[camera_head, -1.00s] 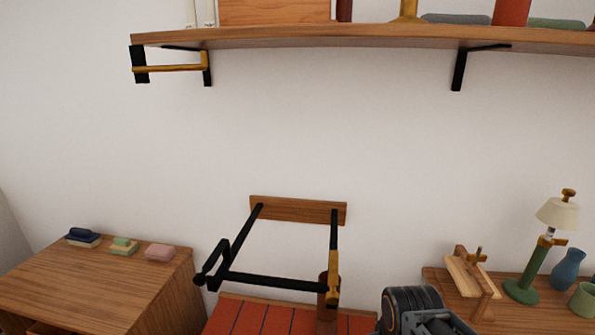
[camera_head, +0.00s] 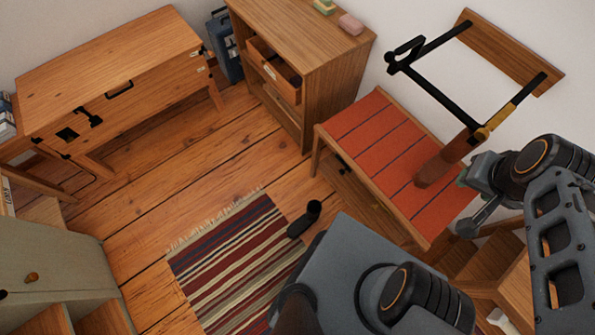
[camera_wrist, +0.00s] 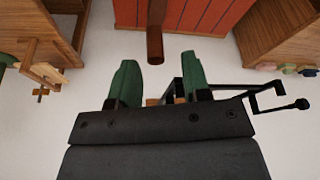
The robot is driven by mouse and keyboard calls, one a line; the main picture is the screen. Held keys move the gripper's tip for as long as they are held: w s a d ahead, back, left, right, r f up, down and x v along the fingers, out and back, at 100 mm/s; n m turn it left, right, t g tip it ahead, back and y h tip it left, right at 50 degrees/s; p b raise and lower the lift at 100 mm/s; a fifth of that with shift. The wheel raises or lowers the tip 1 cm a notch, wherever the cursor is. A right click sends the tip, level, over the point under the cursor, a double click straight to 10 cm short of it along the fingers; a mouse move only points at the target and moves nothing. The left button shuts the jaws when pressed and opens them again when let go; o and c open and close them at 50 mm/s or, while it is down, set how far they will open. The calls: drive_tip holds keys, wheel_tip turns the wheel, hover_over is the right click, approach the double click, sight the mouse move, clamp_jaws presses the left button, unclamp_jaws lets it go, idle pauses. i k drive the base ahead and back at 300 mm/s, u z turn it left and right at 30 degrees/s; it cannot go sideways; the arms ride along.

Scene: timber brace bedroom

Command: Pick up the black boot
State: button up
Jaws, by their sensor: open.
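The black boot (camera_head: 305,219) lies on the wood floor at the right edge of the striped rug, close to my own body in the head view. My gripper (camera_wrist: 160,82) is open, its two green fingers apart with nothing held between them. In the head view my arm is at the right, over by the red bench, well away from the boot; the fingers are mostly hidden there. The boot does not show in the wrist view.
The striped rug (camera_head: 235,262) covers the floor. A red-topped bench (camera_head: 375,130) with a brown cylinder (camera_head: 440,168) stands right. A wooden cabinet (camera_head: 310,65), a desk (camera_head: 110,70) and a grey-green cabinet (camera_head: 55,262) stand around. Open floor lies between them.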

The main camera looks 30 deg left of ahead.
sight(314, 208)
drive_tip(key=u, duration=0.75)
drive_tip(key=k, duration=0.7)
drive_tip(key=u, duration=0.65)
drive_tip(key=k, duration=1.3)
drive_tip(key=u, duration=0.85)
drive_tip(key=i, duration=1.35)
drive_tip(key=z, duration=0.85)
drive_tip(key=i, duration=0.5)
drive_tip(key=z, duration=0.55)
